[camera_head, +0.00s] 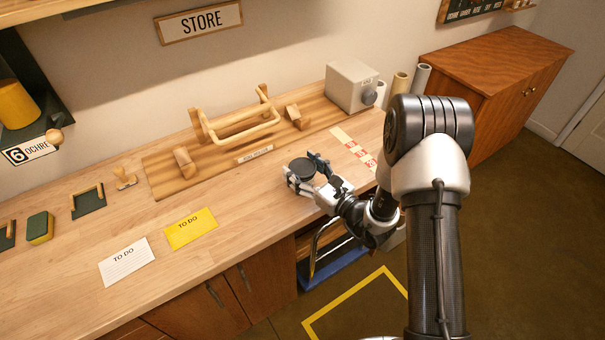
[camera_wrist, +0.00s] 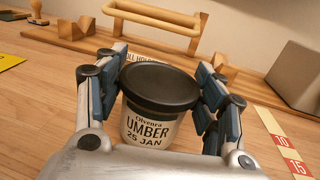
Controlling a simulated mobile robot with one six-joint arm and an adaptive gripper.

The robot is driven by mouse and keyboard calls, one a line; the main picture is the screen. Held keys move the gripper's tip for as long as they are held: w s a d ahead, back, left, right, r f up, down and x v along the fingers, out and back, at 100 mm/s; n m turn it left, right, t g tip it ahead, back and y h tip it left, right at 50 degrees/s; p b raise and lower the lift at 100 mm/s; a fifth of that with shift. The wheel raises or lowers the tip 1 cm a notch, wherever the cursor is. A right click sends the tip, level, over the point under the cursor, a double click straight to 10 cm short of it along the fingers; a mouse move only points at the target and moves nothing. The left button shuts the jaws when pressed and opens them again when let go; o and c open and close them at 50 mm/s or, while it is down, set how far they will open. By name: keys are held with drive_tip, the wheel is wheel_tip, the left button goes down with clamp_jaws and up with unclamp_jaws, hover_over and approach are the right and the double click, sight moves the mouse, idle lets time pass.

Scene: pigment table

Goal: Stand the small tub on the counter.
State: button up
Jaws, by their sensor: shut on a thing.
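The small tub (camera_wrist: 150,122) has a black lid and a pale label reading "UMBER 25 JAN". It stands upright between the fingers of my gripper (camera_wrist: 162,98) in the wrist view, and the blue pads are closed on its sides. In the head view its dark lid (camera_head: 302,168) shows inside my gripper (camera_head: 310,172), over the front part of the wooden counter (camera_head: 110,221). I cannot tell whether its base touches the counter, as the lower part is hidden by my gripper.
Behind the tub is a wooden board (camera_head: 225,150) with a rail holder (camera_head: 240,122) and a grey box (camera_head: 352,86). A red-and-white marked strip (camera_head: 352,147) lies to the right. "TO DO" cards, yellow (camera_head: 191,229) and white (camera_head: 127,262), lie to the left. Bare counter surrounds the tub.

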drive_tip(key=shift+f, duration=0.5)
drive_tip(key=shift+f, duration=0.2)
drive_tip(key=o, duration=1.4)
drive_tip(key=shift+c, duration=0.2)
